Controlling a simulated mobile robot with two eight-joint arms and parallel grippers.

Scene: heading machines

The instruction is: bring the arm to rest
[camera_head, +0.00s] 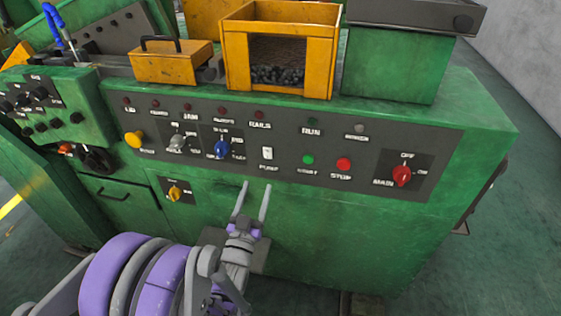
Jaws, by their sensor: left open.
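My left gripper (253,203) is at the lower middle, with its arm coming in from the lower left. Its two thin grey fingers are apart and point up at the front of the green machine (350,225). Nothing shows between the fingers. The fingertips are just below the dark control panel (285,175), under the white switch marked "PUMP" (267,153). I cannot tell whether they touch the machine. My right gripper is not in view.
The panel carries a blue selector (221,149), a green button (308,160), a red button (344,164) and a red main switch (402,176). A yellow bin (318,55) and a yellow toolbox (170,65) stand on top. Floor (510,240) is clear at right.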

